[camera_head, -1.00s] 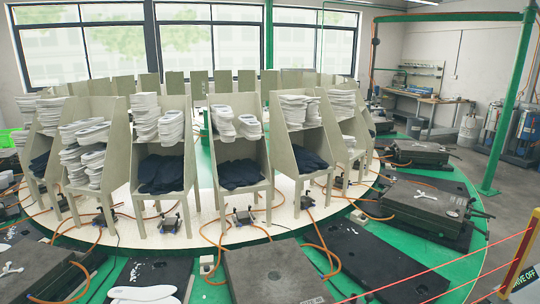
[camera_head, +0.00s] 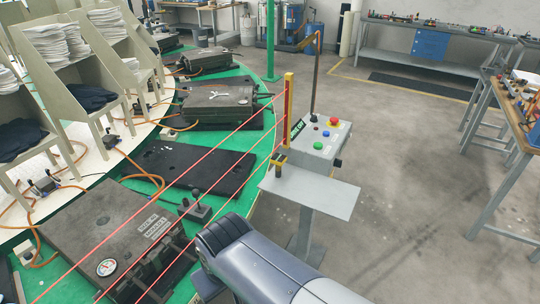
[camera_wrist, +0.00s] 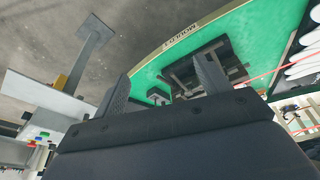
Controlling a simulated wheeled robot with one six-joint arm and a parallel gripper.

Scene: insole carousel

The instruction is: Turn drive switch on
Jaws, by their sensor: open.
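The grey control box (camera_head: 322,140) stands on a pedestal right of centre in the head view. It has a red button on yellow (camera_head: 333,122), a blue button (camera_head: 325,133), a green button (camera_head: 318,145) and small dark controls. A black knob (camera_head: 338,162) sits on its side. I cannot tell which control is the drive switch. A sign beside it (camera_head: 297,129) appears to read "DRIVE OFF". In the wrist view the box's coloured buttons (camera_wrist: 42,138) show at the lower left. My gripper (camera_wrist: 163,88) is open and empty, away from the box.
A grey shelf (camera_head: 312,193) juts out below the box. A yellow post (camera_head: 289,105) with red beam lines stands beside the green carousel floor (camera_head: 235,165). Dark moulds (camera_head: 115,230) lie left. Workbenches stand at right and back; the concrete floor (camera_head: 400,190) between is clear.

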